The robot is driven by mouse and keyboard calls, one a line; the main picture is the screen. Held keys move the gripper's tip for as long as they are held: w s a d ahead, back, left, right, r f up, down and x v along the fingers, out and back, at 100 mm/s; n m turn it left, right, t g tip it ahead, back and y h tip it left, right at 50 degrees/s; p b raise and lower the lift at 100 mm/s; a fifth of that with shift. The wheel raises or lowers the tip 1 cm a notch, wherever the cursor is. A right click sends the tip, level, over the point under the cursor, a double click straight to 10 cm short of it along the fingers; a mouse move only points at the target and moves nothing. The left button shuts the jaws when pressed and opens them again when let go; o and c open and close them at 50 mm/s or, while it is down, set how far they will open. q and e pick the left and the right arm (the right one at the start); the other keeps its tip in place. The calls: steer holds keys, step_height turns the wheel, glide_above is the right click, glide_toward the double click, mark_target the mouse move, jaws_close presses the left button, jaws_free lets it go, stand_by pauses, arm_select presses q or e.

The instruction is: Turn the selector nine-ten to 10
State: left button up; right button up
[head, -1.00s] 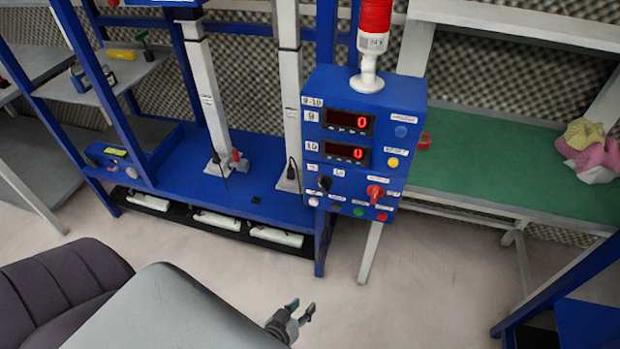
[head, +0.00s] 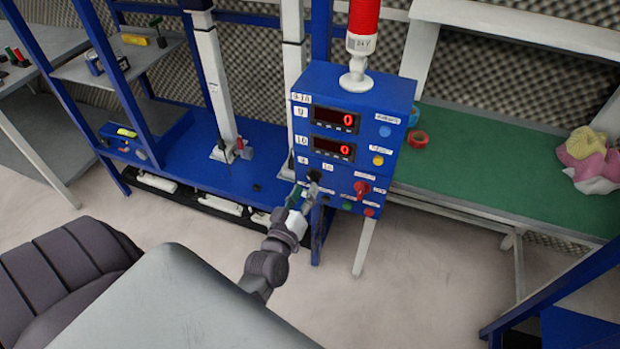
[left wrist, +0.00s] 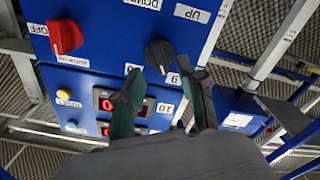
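The selector nine-ten is a black knob (head: 314,176) on the front of the blue control box (head: 382,146), below small labels 9 and 10. In the left wrist view, which shows the panel upside down, the black knob (left wrist: 159,55) is just beyond my fingertips. I cannot tell clearly which label it points to. My left gripper (head: 303,194) is in front of the box's lower left, close to the knob. In the left wrist view my left gripper (left wrist: 163,88) has its two green-padded fingers apart, with nothing between them. My right gripper is not in view.
A red rotary switch (head: 362,187) sits right of the selector, with small coloured buttons below. Two displays (head: 334,120) above read 0. A red lamp tower (head: 361,42) stands on the box. A green-topped bench (head: 480,165) is at right, blue shelving at left.

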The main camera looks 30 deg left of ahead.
mark_target(310, 180)
arm_select(q)
steer(key=shift+x, duration=2.1)
steer(key=shift+c, duration=0.3)
jaws_close()
